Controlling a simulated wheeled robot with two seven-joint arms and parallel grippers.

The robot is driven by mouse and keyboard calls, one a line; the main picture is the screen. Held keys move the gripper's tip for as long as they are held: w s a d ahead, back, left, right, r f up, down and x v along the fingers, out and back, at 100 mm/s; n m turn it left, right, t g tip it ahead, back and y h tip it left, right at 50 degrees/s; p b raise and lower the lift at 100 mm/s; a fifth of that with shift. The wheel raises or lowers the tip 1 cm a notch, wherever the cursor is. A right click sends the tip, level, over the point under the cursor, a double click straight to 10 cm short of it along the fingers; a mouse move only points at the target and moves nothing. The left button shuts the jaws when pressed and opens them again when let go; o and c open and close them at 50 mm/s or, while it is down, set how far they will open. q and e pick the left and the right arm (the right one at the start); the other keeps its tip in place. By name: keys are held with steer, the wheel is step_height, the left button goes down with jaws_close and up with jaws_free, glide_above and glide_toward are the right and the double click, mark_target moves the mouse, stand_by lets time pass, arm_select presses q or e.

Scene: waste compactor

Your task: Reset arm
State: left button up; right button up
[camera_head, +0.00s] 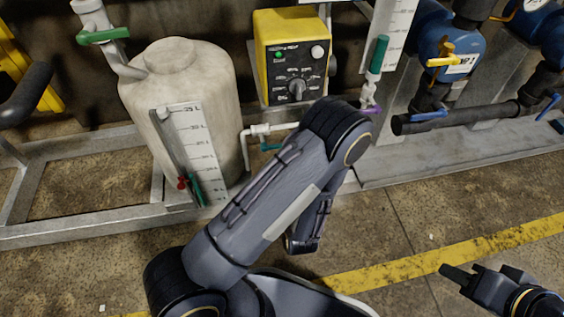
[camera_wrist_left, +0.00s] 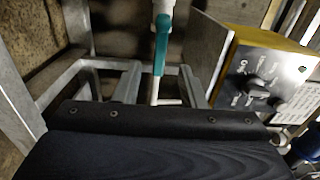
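My left arm (camera_head: 275,205) comes up from the bottom of the head view and bends sharply at a joint in front of the yellow control box. Its far part folds down behind the near part, and the left fingertips are hidden. In the left wrist view a dark housing of mine (camera_wrist_left: 150,150) fills the bottom, and no fingertips show. My right gripper (camera_head: 476,269) is low at the right edge of the head view, above the floor. Its two fingers look spread apart, with nothing between them.
A cream tank (camera_head: 185,85) with a level scale stands left of my arm. The yellow control box (camera_head: 291,58) is behind it; its panel also shows in the left wrist view (camera_wrist_left: 262,82). Blue pumps (camera_head: 450,45) and pipes stand right. A metal frame edges the open floor.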

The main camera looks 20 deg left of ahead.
stand_by(0.3)
arm_select(q)
steer(key=s+a+r+n+g+y, duration=0.4)
steer(key=s+a+r+n+g, duration=0.35)
steer(key=s+a+g, duration=0.4)
steer(key=s+d+r+n+g+h, duration=0.2)
steer(key=s+n+g+h, duration=0.35)
steer(key=s+h, duration=0.5)
steer(key=w+d+r+t+h, duration=0.1)
steer(key=d+r+t+h, duration=0.6)
steer(key=d+r+t, duration=0.1)
step_height(320, 180, up, 38)
steer(key=p, duration=3.7)
steer(key=shift+p, duration=0.4)
